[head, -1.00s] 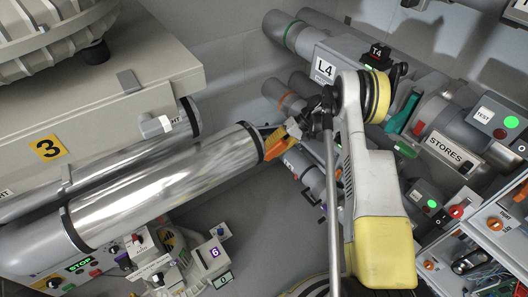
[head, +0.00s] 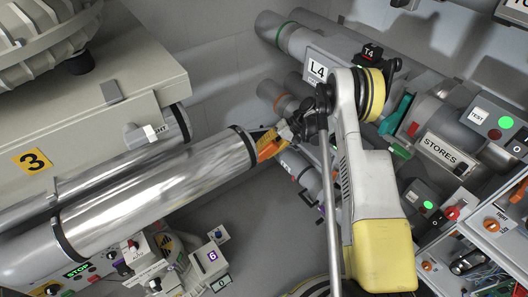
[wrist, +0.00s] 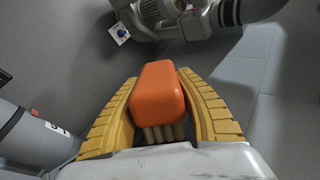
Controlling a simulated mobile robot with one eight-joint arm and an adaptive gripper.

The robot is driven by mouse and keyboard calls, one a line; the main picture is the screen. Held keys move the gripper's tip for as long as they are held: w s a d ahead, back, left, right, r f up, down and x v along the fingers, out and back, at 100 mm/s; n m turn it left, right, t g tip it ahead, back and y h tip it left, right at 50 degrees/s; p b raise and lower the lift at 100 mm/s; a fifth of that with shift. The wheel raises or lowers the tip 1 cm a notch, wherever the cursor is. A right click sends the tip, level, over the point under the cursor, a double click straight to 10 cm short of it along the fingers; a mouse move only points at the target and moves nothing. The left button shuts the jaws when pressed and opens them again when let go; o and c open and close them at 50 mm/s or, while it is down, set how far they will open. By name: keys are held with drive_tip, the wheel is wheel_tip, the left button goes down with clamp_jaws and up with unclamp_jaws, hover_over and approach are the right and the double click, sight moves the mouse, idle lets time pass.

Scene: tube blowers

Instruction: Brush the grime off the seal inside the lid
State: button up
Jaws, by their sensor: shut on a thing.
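My gripper (head: 268,142) has yellow ribbed fingers and is near the middle of the head view, by the right end of a large silver tube. In the wrist view my gripper (wrist: 158,100) is shut on an orange brush (wrist: 158,90), with pale bristles showing below its block. The brush also shows as a small orange patch in the head view (head: 267,151). The brush is in the air, with grey wall and floor behind it. I cannot make out an open lid, its seal or any grime in either view.
The silver tube (head: 160,190) with black bands runs along the left, under a cream housing (head: 90,110). Control boxes (head: 208,258) stand at the lower left. Grey floor lies between.

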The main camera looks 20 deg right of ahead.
sight(269, 146)
drive_tip(key=shift+w+a+r, duration=0.1)
drive_tip(key=shift+w+a, duration=0.15)
drive_tip(key=shift+a, duration=0.5)
drive_tip(key=shift+w+a+r, duration=0.1)
drive_tip(key=shift+w+a, duration=0.15)
drive_tip(key=shift+a, duration=0.45)
drive_tip(key=shift+s+d+f, duration=0.1)
drive_tip(key=shift+d, duration=2)
drive_tip(key=shift+d+r, duration=0.25)
drive_tip(key=shift+d, duration=0.8)
drive_tip(key=shift+a+r, duration=0.15)
drive_tip(key=shift+w+a, duration=0.2)
drive_tip(key=shift+a, duration=0.3)
drive_tip(key=shift+w+a, duration=0.15)
drive_tip(key=shift+a, duration=0.3)
drive_tip(key=shift+w+a+f, duration=0.2)
drive_tip(key=shift+w+a, duration=0.1)
drive_tip(key=shift+a, duration=0.15)
drive_tip(key=shift+a+f, duration=0.2)
drive_tip(key=shift+a, duration=1.3)
